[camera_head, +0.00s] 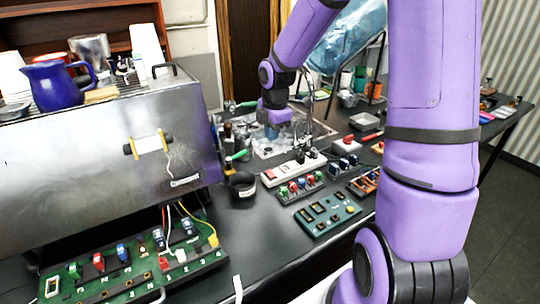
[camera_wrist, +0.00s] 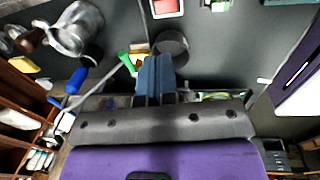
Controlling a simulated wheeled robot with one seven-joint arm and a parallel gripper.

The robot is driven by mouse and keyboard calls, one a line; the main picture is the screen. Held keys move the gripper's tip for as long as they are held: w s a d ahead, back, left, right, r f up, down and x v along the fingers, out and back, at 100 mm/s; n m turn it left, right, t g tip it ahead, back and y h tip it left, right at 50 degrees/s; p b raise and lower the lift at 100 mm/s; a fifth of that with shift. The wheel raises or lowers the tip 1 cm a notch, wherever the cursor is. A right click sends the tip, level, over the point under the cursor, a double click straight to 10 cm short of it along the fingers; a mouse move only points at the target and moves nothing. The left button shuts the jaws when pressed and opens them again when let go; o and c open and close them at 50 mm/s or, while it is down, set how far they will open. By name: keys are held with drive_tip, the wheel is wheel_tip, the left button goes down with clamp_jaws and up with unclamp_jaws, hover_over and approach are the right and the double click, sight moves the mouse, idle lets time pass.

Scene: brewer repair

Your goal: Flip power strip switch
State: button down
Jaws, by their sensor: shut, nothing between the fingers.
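The white power strip (camera_head: 293,168) lies on the dark table, with a red switch (camera_head: 270,174) at its left end and plugs at its other end. In the wrist view the red switch (camera_wrist: 166,7) shows at the top edge, in its white housing; the rest of the strip is out of that view. My gripper (camera_head: 271,133) is above the table, behind the strip and apart from it. In the wrist view its blue fingers (camera_wrist: 154,72) are together and empty, below the switch in the picture. Which way the switch is tipped is too small to tell.
A dark round cup (camera_head: 242,185) stands left of the strip. A board with coloured switches (camera_head: 299,187) and a green panel (camera_head: 328,213) lie in front. The big metal brewer (camera_head: 100,150) fills the left. Green-handled tools (camera_wrist: 124,58) stand close to the fingers.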

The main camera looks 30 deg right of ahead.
sight(272, 175)
drive_tip(key=f, duration=0.4)
drive_tip(key=w+f, duration=0.1)
drive_tip(key=f, duration=0.8)
drive_tip(key=shift+w+f, duration=0.25)
drive_tip(key=shift+w, duration=0.05)
drive_tip(key=shift+f, duration=0.35)
drive_tip(key=shift+s, duration=0.15)
drive_tip(key=shift+s+f, duration=0.1)
drive_tip(key=shift+s, duration=0.6)
